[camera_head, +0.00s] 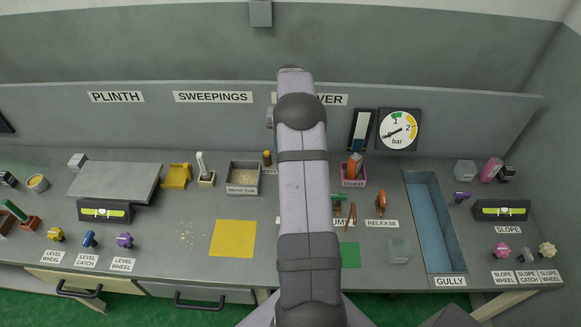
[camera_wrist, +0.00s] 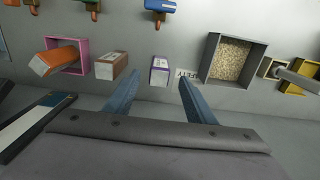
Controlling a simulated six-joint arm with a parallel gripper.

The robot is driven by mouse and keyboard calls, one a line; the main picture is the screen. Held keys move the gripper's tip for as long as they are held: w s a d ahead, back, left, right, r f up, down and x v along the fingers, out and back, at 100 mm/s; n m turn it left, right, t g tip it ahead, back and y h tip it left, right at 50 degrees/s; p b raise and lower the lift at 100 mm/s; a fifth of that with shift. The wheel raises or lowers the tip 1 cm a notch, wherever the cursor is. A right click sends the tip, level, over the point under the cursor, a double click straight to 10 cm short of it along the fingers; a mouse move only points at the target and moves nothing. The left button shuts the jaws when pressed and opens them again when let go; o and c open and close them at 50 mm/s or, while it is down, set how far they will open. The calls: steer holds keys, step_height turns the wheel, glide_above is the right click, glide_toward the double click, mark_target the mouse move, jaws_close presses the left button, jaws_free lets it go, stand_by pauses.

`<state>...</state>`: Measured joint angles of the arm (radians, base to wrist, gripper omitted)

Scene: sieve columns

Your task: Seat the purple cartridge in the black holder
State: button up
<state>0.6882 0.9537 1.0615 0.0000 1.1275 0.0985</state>
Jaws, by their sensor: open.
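A pale block with purple faces (camera_wrist: 160,70), which looks like the purple cartridge, stands on the bench in the wrist view. My gripper (camera_wrist: 159,82) is open, its two blue-grey fingers pointing toward the block, which appears between their tips; I cannot tell the remaining distance. My arm hides this block and my gripper in the head view. A small dark object (camera_head: 507,172) at the far right of the bench may be the black holder, but it is too small to be sure.
A brown-and-white block (camera_wrist: 110,65) stands close beside the purple one. Beyond it, a pink-rimmed box (camera_head: 353,183) holds an orange piece (camera_wrist: 56,61). A grain tray (camera_head: 243,188) is on the other side. A pink block (camera_head: 491,168) stands far right, past the blue gully (camera_head: 432,220).

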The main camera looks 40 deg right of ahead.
steer(key=shift+w+d+f+p, duration=0.15)
steer(key=shift+f+p, duration=0.5)
steer(key=shift+f, duration=2.05)
steer(key=c, duration=1.2)
